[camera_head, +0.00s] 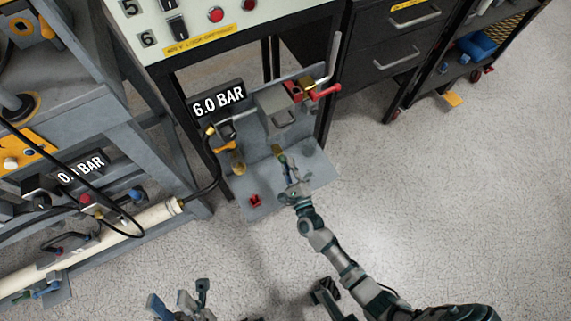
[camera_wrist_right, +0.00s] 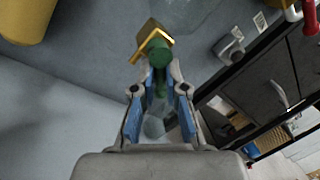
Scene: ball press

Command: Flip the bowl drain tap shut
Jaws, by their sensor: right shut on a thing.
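The drain tap shows as a brass fitting (camera_head: 278,150) with a green lever (camera_head: 285,162) below the grey housing on the panel. In the right wrist view the brass fitting (camera_wrist_right: 151,37) sits behind the green lever (camera_wrist_right: 160,55). My right gripper (camera_head: 289,172) reaches it from below, its fingertips (camera_wrist_right: 162,76) closed around the lever's near end. A translucent rounded surface (camera_wrist_right: 190,12), perhaps the bowl, shows at the top of the wrist view. My left gripper (camera_head: 180,296) is low in the head view, fingers spread and empty, away from the tap.
A grey housing (camera_head: 277,108) and a red lever (camera_head: 325,91) are above the tap. A drawer cabinet (camera_head: 395,45) stands right. Floor at right is clear.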

